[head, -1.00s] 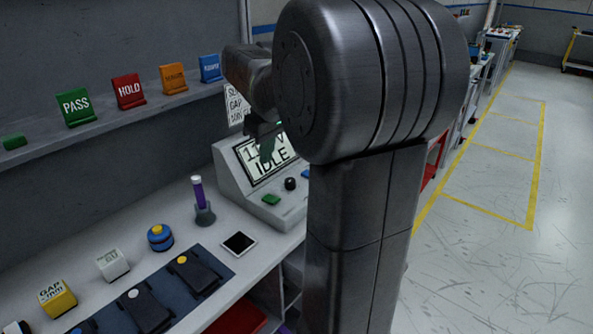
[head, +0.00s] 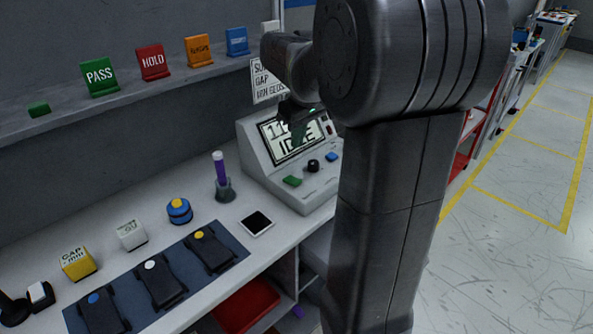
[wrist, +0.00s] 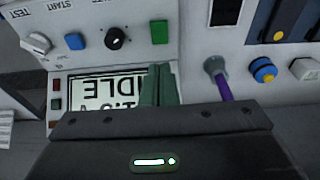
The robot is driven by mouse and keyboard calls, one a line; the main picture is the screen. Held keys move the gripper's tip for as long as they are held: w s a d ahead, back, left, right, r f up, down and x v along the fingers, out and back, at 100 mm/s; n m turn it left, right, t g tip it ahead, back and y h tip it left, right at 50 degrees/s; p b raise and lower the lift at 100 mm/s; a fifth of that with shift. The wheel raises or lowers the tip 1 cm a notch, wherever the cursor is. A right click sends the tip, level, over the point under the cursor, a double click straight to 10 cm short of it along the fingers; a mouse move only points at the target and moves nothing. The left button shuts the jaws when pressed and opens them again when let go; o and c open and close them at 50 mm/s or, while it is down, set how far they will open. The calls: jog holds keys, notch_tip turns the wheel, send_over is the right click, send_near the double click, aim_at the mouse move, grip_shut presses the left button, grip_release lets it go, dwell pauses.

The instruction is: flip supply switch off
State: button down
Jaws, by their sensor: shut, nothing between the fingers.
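The grey sloped console (head: 252,150) stands on the bench; its screen (head: 280,147) reads IDLE, with the upper line partly hidden. A small red-and-dark switch-like part (head: 328,129) sits right of the screen. In the wrist view, upside down, this red part (wrist: 57,84) is left of the screen (wrist: 88,91). No readable label marks a supply switch. A grey lever-like control (wrist: 37,43) sits beside the blue button (wrist: 75,41), black knob (wrist: 115,38) and green button (wrist: 159,31). My gripper (wrist: 157,72), with green fingers, is shut and empty in front of the screen; touching cannot be told.
A dark mat (head: 230,246) holds several black devices. Label stands line the shelf (head: 140,95). My arm hides the console's right side.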

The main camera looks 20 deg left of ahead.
aim_at(295, 181)
jog(key=x, duration=0.3)
jog(key=d+x, duration=0.1)
jog(key=x, duration=0.6)
jog(key=shift+s+d+f, duration=0.2)
jog(key=shift+f, duration=0.15)
jog(key=b, duration=0.2)
jog(key=f+y+b, duration=0.1)
jog(key=shift+s+d+f+t+b, duration=0.15)
jog(key=shift+d+f+t+b, duration=0.05)
jog(key=shift+d+t+b, duration=0.15)
jog(key=shift+r, duration=0.3)
jog(key=shift+a+y, duration=0.1)
jog(key=shift+y, duration=0.2)
jog(key=shift+a+r+p, duration=0.1)
jog(key=shift+p, duration=0.25)
jog(key=shift+w+a+r, duration=0.2)
jog(key=shift+w+a, duration=0.1)
jog(key=shift+a, duration=0.3)
jog(key=shift+r+p, duration=0.1)
jog(key=shift+p, duration=0.25)
